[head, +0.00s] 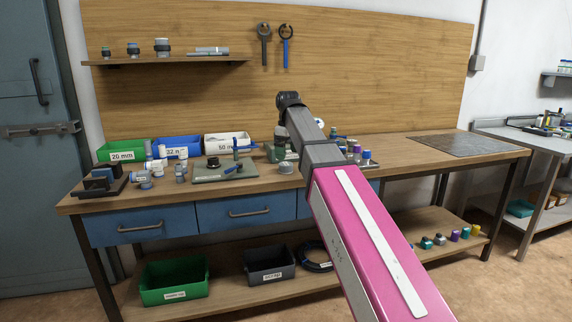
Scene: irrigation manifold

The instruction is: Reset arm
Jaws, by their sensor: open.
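My arm, a pink link with grey segments, reaches from the lower right up over the workbench (400,150) and ends in a dark joint in front of the wooden back panel. No gripper fingers show; my gripper is hidden behind the arm or out of the picture. On the bench, behind and left of the arm, is a grey-green plate (210,177) with fittings and a blue-handled part on it. A green bin (122,156), a blue bin (170,157) and a white bin (215,152) stand along the back.
A dark fixture (100,181) stands at the bench's left end, several small fittings beside it. A dark mat (462,145) lies at the right, with clear bench before it. A shelf (170,61) and two hanging wrenches (286,52) are behind. A green crate (174,281) sits below.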

